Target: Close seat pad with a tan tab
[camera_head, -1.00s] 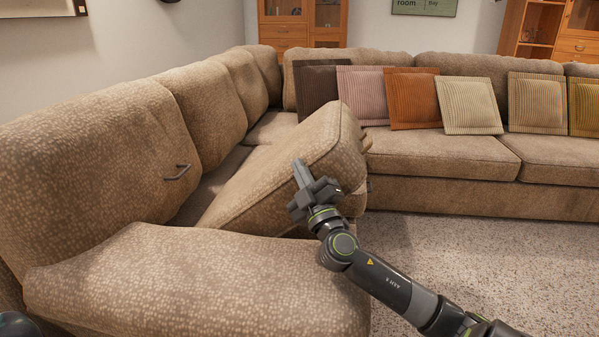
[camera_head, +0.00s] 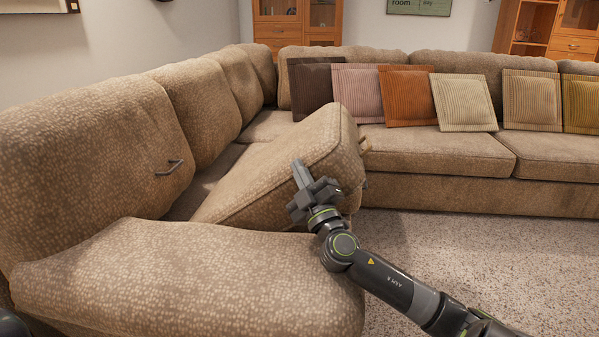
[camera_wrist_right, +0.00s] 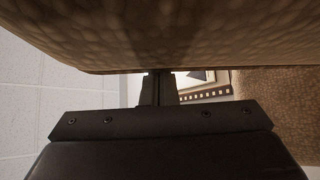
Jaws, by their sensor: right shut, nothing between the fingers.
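The seat pad with the tan tab (camera_head: 275,165) is tan speckled fabric and is tilted up, its right end raised above the sofa seat. Its tan tab (camera_head: 365,147) shows at the right edge of the raised end. My right gripper (camera_head: 298,168) is shut and empty, in front of the raised pad's near side. I cannot tell whether it touches. In the right wrist view the shut fingers (camera_wrist_right: 160,88) are just under a fabric surface (camera_wrist_right: 170,35) that fills the top. My left gripper is not in view.
Several cushions (camera_head: 408,95) lean along the back sofa. Carpet (camera_head: 480,255) at right is clear apart from my arm.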

